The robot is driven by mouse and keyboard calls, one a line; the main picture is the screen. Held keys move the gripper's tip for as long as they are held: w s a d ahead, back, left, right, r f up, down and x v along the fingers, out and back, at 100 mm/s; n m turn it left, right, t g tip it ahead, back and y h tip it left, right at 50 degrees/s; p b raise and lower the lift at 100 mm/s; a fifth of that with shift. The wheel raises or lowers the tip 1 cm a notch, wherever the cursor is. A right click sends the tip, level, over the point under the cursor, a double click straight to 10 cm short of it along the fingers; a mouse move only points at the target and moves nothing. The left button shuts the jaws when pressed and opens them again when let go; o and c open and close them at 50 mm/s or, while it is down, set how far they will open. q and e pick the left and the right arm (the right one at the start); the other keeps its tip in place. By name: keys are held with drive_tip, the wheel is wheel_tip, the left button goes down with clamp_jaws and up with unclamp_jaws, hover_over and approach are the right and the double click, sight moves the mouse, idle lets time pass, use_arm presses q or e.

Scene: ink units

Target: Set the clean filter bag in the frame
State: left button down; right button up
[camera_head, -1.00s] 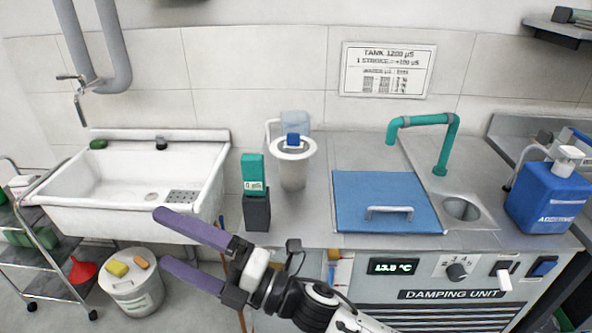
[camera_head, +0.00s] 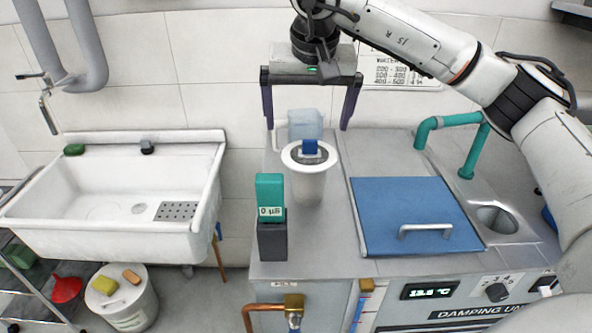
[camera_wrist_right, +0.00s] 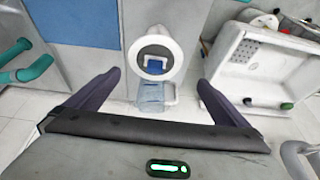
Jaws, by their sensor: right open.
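A white round cylinder (camera_head: 304,185) with a wide rim stands on the grey worktop. Inside its rim are a dark grey ring and a blue piece (camera_head: 310,147); they show in the wrist view as a white rim (camera_wrist_right: 140,57) around a blue handle-like part (camera_wrist_right: 154,58). I cannot tell which part is the filter bag and which the frame. My right gripper (camera_head: 308,126) is open and empty, fingers pointing down, above and behind the cylinder. A clear bluish jug (camera_head: 306,120) stands behind the cylinder, between the fingers in the picture. My left gripper is out of view.
A teal-and-grey meter (camera_head: 270,197) stands at the worktop's left front. A blue lid (camera_head: 415,205) with a handle lies to the right, with a teal pipe (camera_head: 450,119) behind it. A white sink (camera_head: 120,190) is at left, above a bucket (camera_head: 125,305).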

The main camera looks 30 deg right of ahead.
sight(310, 141)
drive_tip(key=f, duration=0.1)
drive_tip(key=d+f, duration=0.1)
drive_tip(key=w+f, duration=0.1)
drive_tip(key=shift+d+f, duration=0.15)
drive_tip(key=shift+d, duration=0.25)
drive_tip(key=shift+p+x, duration=0.55)
drive_tip(key=shift+x, duration=2.3)
